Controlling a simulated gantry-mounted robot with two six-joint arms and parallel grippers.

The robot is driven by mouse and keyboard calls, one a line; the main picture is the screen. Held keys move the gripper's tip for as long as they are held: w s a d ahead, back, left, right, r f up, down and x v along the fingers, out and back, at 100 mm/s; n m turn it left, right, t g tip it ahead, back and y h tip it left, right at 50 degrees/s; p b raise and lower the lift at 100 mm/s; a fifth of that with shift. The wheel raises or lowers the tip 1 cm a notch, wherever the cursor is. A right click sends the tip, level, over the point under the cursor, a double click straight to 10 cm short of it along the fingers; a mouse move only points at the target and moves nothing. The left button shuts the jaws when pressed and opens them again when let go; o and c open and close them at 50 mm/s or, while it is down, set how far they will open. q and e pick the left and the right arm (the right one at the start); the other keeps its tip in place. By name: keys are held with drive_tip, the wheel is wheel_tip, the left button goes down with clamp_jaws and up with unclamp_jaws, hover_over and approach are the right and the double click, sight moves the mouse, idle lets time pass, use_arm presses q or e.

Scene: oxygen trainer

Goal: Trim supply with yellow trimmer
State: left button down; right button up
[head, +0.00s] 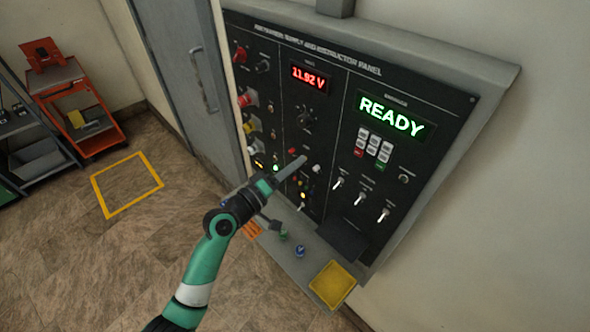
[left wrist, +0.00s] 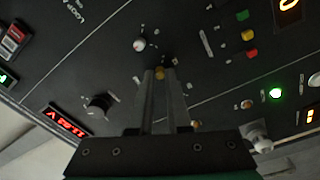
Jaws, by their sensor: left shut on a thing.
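The supply panel (head: 345,120) is a dark board on the wall, with a red display (head: 309,77) reading 11.92 V. In the left wrist view that display (left wrist: 68,122) is upside down. My left gripper (head: 302,160) reaches the lower middle of the panel. In the left wrist view its fingers (left wrist: 161,78) are closed together at the panel face. A small yellow piece, seemingly the yellow trimmer (left wrist: 162,75), shows at the fingertips, mostly hidden between them. In the head view the fingers hide it. My right gripper is not in view.
A green READY display (head: 391,117) is above several switches (head: 361,198). A black knob (left wrist: 97,103) and a white knob (left wrist: 139,45) are near the fingers. Below, a ledge holds a yellow tray (head: 333,284) and small coloured pieces. An orange cart (head: 75,92) stands at left.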

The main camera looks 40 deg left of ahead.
use_arm(q)
drive_tip(key=shift+m+b, duration=0.3)
drive_tip(key=shift+m, duration=0.3)
drive_tip(key=c, duration=0.9)
unclamp_jaws()
drive_tip(key=s, duration=1.1)
drive_tip(key=shift+s+f, duration=0.25)
drive_tip(key=shift+s, duration=0.1)
